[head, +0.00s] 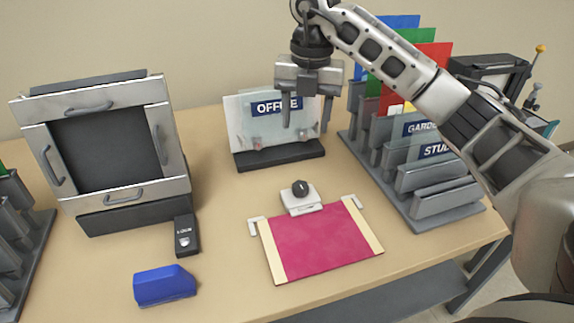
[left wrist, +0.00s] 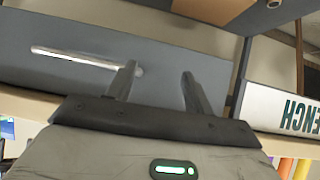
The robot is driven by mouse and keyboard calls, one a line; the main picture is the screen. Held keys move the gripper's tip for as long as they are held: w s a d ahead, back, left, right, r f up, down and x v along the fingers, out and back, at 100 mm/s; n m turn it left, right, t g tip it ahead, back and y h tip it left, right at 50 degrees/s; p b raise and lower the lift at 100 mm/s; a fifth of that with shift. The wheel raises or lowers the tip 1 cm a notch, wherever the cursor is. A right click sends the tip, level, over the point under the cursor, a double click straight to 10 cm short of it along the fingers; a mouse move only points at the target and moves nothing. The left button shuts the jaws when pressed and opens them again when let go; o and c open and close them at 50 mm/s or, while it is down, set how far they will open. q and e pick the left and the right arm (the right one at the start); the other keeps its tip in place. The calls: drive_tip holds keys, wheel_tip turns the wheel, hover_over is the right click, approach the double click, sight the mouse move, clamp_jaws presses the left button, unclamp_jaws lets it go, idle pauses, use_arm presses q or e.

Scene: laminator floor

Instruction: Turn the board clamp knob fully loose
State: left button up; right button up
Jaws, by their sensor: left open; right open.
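The board clamp knob (head: 300,187) is a small black round knob on a white clamp block (head: 301,204). The block sits at the back edge of a board with a crimson sheet (head: 320,243) and cream side strips. My right gripper (head: 305,122) points down with its fingers apart and empty. In the picture it is above and behind the knob, in front of the OFFICE sign, and apart from the knob. My left gripper (left wrist: 156,82) shows only in the left wrist view, open and empty, before a grey panel with a light bar handle (left wrist: 85,58). The knob is not in that view.
An OFFICE sign (head: 277,107) stands in a dark holder behind the clamp. A grey framed unit (head: 107,145) with handles, a LOCK box (head: 186,237) and a blue block (head: 164,285) are at left. A rack (head: 430,205) with signs stands at right.

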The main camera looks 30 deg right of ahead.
drive_tip(key=b, duration=0.1)
approach(301, 185)
wheel_tip(301, 185, down, 9)
drive_tip(key=shift+w+a+r, duration=0.1)
drive_tip(key=shift+w+r, duration=0.05)
drive_tip(key=shift+r, duration=0.05)
use_arm(q)
drive_tip(key=shift+s+f, duration=0.55)
drive_tip(key=shift+s, duration=0.3)
use_arm(e)
drive_tip(key=c, duration=1)
use_arm(q)
drive_tip(key=shift+s+f, duration=0.1)
drive_tip(key=shift+s, duration=0.1)
